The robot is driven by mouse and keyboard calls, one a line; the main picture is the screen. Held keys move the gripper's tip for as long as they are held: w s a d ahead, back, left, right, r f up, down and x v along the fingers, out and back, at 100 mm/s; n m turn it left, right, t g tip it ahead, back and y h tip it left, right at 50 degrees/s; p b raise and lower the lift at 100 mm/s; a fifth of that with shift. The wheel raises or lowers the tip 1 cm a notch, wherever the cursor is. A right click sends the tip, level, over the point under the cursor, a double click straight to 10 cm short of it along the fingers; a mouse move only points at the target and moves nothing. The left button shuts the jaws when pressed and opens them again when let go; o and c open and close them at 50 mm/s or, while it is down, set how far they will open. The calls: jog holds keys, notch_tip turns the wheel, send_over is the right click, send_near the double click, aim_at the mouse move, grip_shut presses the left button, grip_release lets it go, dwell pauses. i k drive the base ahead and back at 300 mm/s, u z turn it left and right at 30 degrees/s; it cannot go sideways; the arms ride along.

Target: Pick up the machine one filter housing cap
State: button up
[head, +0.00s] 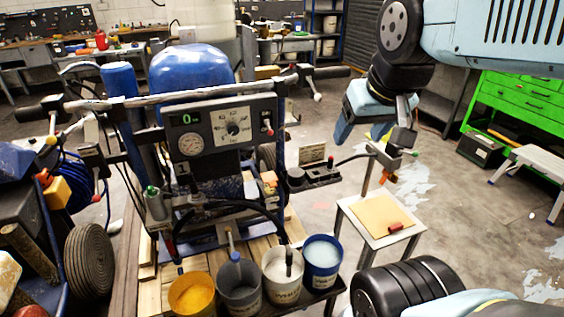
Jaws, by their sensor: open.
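The line striper (222,130) stands in the middle left, with a grey control panel, a gauge and a blue tank. A blue upright cylinder (119,82) stands at its left, behind the handlebar. I cannot make out for certain which part is the filter housing cap. A dark round part (296,176) sits at the machine's right side, by a small black tray. My gripper (388,160) hangs to the right of the machine, above the small table.
The small table (354,212) holds a tan sheet and a red item (396,227). Paint buckets (322,262) line the front of the wooden pallet. A green tool cabinet (518,105) stands at the right. A blue-framed cart with a hose is at left. Open floor lies right of the table.

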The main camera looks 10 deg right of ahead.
aim_at(295, 175)
jog(key=u, duration=0.05)
jog(key=i, duration=0.5)
jog(key=u, duration=0.1)
jog(key=k, duration=0.5)
jog(key=u, duration=2.35)
jog(key=k, duration=0.65)
jog(key=z, duration=0.95)
jog(key=i, duration=0.8)
jog(key=z, duration=0.1)
